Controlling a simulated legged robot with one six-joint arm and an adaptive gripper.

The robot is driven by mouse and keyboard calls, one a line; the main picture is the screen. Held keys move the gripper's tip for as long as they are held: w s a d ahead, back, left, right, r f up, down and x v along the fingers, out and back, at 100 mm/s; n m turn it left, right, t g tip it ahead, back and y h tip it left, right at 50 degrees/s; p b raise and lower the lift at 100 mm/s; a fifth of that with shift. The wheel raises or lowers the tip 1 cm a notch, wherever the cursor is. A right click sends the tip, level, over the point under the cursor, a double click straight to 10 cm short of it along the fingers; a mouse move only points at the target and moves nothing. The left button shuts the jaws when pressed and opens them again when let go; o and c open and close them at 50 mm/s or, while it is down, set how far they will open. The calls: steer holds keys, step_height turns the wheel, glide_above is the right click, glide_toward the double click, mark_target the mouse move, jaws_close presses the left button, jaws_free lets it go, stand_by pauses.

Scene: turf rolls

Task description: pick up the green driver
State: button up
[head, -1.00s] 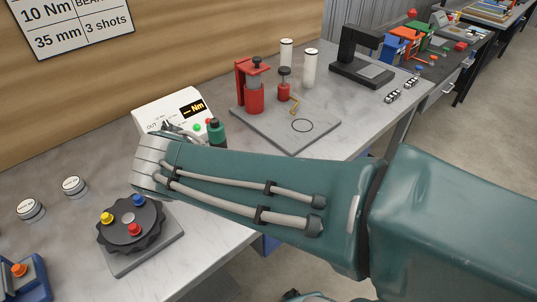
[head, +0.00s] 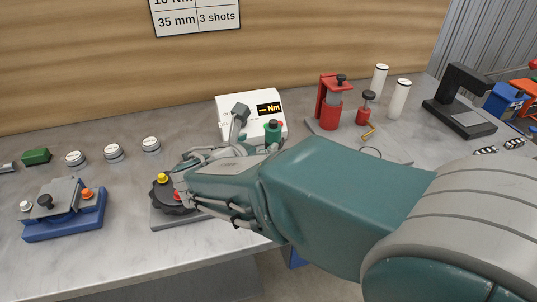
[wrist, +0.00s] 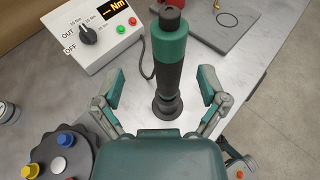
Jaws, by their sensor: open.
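The green driver (wrist: 170,48) stands upright in the wrist view, with a green collar, a dark body and a round dark foot. Its green top (head: 272,131) shows in the head view in front of the white control box, with its lower part hidden by my arm. My gripper (wrist: 162,88) is open and empty. In the wrist view its fingers appear to the left and right of the driver's lower body, with gaps on both sides. In the head view my gripper (head: 222,148) is partly hidden by my own wrist.
A white control box (head: 232,104) with a lit display stands behind the driver. A black indexing dial (wrist: 48,155) with coloured knobs lies close left of my gripper. A blue fixture (head: 64,222) is farther left. A red press (head: 328,110) stands at the right.

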mark_target(270, 139)
steer(key=w+d, duration=0.1)
steer(key=w+d+f, duration=0.1)
steer(key=w+d, duration=0.1)
steer(key=d, duration=0.1)
steer(key=shift+w+d+f, duration=0.1)
steer(key=shift+w+f, duration=0.25)
steer(key=shift+w, duration=0.05)
steer(key=shift+w+f, duration=0.1)
steer(key=shift+w, duration=0.15)
steer(key=shift+w+a+f, duration=0.1)
steer(key=shift+a, duration=0.7)
steer(key=shift+d, duration=0.4)
steer(key=c, duration=1)
steer(key=shift+d, duration=0.2)
jaws_close()
